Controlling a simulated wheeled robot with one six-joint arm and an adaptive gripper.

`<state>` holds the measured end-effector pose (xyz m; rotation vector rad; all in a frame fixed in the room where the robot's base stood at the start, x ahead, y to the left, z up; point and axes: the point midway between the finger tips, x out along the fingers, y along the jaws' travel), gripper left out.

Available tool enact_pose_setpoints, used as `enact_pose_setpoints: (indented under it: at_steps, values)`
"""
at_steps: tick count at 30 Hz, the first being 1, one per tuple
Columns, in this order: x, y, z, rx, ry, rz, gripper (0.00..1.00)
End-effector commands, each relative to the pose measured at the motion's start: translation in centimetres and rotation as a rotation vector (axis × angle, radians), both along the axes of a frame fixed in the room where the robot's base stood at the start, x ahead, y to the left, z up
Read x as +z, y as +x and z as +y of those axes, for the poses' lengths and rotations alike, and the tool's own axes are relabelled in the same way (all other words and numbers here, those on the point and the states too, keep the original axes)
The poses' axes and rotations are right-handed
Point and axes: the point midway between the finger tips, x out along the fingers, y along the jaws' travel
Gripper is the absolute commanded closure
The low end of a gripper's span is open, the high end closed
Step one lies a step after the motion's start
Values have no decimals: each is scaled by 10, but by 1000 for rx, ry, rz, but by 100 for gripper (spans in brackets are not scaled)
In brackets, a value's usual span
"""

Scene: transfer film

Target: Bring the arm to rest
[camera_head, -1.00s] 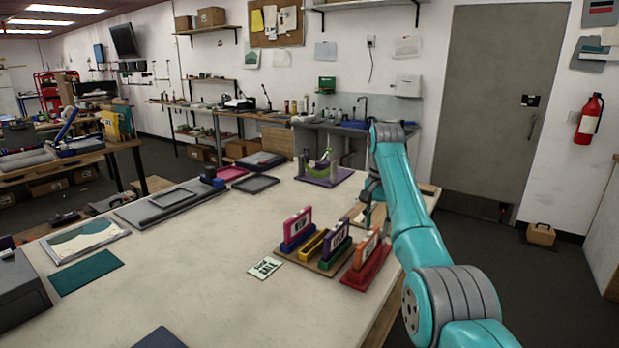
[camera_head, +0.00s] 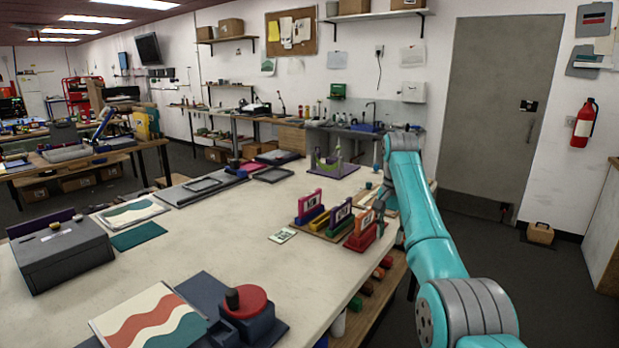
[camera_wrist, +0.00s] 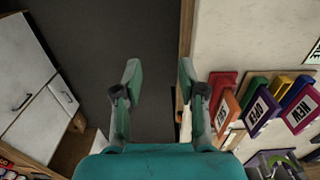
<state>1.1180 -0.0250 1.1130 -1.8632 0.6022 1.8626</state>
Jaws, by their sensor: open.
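My gripper (camera_wrist: 158,82) shows in the wrist view with its two green fingers apart and nothing between them. It hangs above the dark floor beside the table edge. My teal arm (camera_head: 425,225) reaches along the right side of the worktable (camera_head: 230,255) in the head view. To the right of the fingers in the wrist view stand a red holder (camera_wrist: 222,92) and colored label plates, including a purple one (camera_wrist: 262,108). No contact between fingers and these things shows.
In the head view, colored stands with label plates (camera_head: 311,207) sit close to my arm on the table. A red round-topped device (camera_head: 245,302), a striped print (camera_head: 150,318) and a grey box (camera_head: 62,255) are nearer. The table's middle is mostly clear.

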Motion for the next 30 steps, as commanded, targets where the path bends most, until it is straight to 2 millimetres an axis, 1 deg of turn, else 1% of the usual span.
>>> enact_pose_setpoints:
  at_steps: [5, 11, 14, 17, 20, 23, 26, 27, 29, 30]
  values:
    - [-18, 2, 0, 7, 0, -11, 59]
    - [-44, 5, 1, 17, -1, -34, 59]
    - [-63, 6, 1, 24, -2, -48, 59]
    - [-86, 7, 1, 34, -4, -66, 59]
    - [-111, 7, 2, 45, -4, -88, 59]
    - [-146, 5, 2, 58, -7, -116, 59]
    - [-190, 0, 4, 78, -10, -153, 59]
    - [-208, -3, 4, 86, -12, -170, 59]
    - [-235, -8, 5, 97, -15, -198, 59]
    - [-252, -13, 5, 106, -17, -215, 59]
